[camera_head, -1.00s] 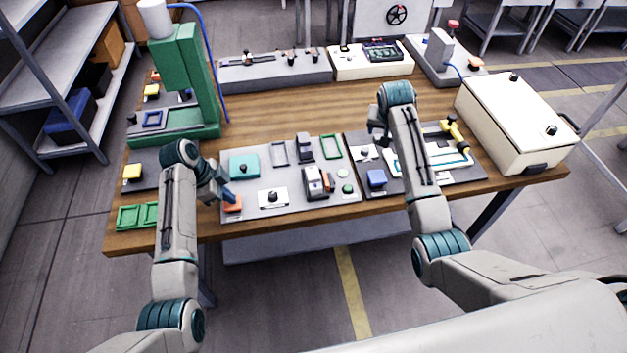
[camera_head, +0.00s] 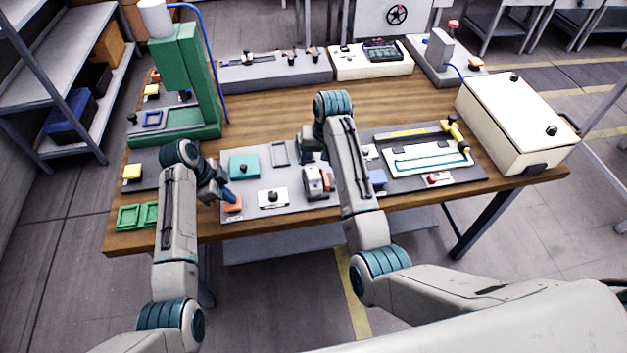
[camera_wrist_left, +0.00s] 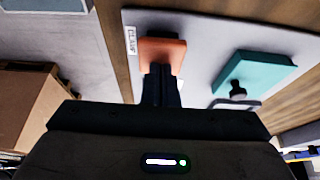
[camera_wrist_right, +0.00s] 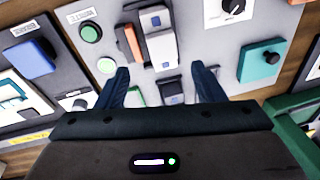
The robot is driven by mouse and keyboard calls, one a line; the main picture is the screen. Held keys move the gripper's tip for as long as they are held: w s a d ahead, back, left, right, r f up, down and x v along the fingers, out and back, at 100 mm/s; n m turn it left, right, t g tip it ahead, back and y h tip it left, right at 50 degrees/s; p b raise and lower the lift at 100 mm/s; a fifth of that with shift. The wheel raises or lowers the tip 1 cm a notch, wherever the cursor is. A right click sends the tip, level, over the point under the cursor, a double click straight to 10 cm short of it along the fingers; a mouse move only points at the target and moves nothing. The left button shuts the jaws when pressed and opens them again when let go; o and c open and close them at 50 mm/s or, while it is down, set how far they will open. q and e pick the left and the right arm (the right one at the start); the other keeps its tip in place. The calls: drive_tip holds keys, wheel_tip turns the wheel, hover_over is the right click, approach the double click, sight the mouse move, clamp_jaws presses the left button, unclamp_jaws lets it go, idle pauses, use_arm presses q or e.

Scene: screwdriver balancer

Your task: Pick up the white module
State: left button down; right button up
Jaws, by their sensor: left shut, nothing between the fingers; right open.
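A white-and-grey block module (camera_head: 314,182) stands on the middle grey panel. In the right wrist view this module (camera_wrist_right: 160,42) shows a blue square, with an orange bar (camera_wrist_right: 128,42) and a black bar beside it. A flat white plate with a black knob (camera_head: 272,200) lies left of it, partly in the right wrist view (camera_wrist_right: 228,14). My right gripper (camera_wrist_right: 160,76) is open above the panel, apart from the module; its fingertips are mostly hidden in the head view. My left gripper (camera_wrist_left: 160,72) is shut and empty at the orange block (camera_wrist_left: 163,51); contact is unclear.
A teal block (camera_head: 244,166) and a dark grey part (camera_wrist_right: 171,91) sit on the panel. A blue block (camera_wrist_right: 30,57) and a yellow-handled tool (camera_head: 455,132) are on the right panel. A green press (camera_head: 190,85) stands left, a cream case (camera_head: 515,120) right. Bare wood lies behind the panels.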

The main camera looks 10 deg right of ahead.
sight(314, 174)
use_arm(q)
drive_tip(key=shift+f, duration=0.1)
use_arm(e)
drive_tip(key=f, duration=0.3)
drive_tip(key=a+f, duration=0.1)
drive_tip(key=shift+s+f, duration=0.15)
drive_tip(key=shift+s, duration=0.2)
drive_tip(key=shift+w+a+f, duration=0.1)
drive_tip(key=shift+f, duration=0.45)
drive_tip(key=c, duration=1.2)
drive_tip(key=shift+r, duration=0.4)
drive_tip(key=shift+c, duration=0.7)
drive_tip(key=shift+r, duration=7.1)
clamp_jaws()
